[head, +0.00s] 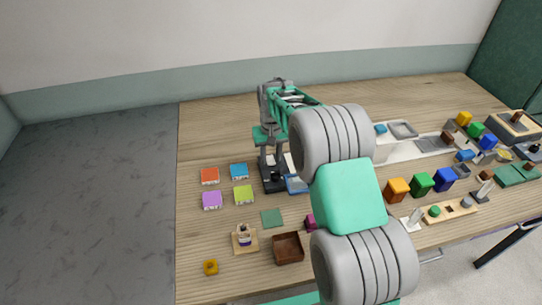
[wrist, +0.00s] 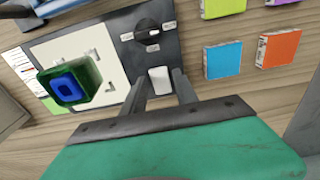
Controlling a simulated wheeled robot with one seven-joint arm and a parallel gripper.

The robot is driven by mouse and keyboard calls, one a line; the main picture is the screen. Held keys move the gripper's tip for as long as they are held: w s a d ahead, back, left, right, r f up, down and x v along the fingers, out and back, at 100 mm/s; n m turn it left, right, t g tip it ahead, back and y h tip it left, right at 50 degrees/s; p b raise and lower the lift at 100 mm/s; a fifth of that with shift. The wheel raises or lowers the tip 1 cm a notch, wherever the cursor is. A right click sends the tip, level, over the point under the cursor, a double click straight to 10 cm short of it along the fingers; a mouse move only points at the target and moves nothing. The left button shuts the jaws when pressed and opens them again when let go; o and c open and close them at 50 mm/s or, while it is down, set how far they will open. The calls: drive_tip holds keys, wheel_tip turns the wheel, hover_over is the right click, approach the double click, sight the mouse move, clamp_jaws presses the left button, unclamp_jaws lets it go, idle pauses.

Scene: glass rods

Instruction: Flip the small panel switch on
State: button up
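The dark switch panel (wrist: 152,45) is in the upper middle of the wrist view. It carries a round black knob (wrist: 148,33) with small white labels around it and a white rocker switch (wrist: 160,79). My gripper (wrist: 160,80) points at the panel, its two dark fingers apart on either side of the white switch. I cannot tell whether they touch it or which way it is tipped. In the head view the panel (head: 273,183) is partly hidden below my gripper.
A green and blue block (wrist: 68,82) is on a white marked plate left of the panel in the wrist view. Coloured tiles (head: 210,176) lie left of the panel in the head view. A brown box (head: 288,248) is nearer. Several blocks and trays crowd the right.

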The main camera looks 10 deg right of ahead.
sight(271, 162)
drive_tip(key=shift+o, duration=1)
wheel_tip(271, 162, up, 8)
drive_tip(key=b, duration=0.1)
drive_tip(key=shift+s, duration=0.25)
drive_tip(key=s+r+t, duration=0.1)
drive_tip(key=s+r, duration=0.2)
drive_tip(key=s, duration=0.4)
drive_tip(key=s+r+t, duration=0.1)
drive_tip(key=s+r, duration=0.3)
drive_tip(key=s, duration=0.2)
drive_tip(key=s+f, duration=0.3)
drive_tip(key=s, duration=1)
drive_tip(key=shift+s+f+t, duration=0.25)
drive_tip(key=shift+s+t, duration=0.05)
drive_tip(key=shift+t, duration=0.1)
drive_tip(key=shift+d, duration=0.1)
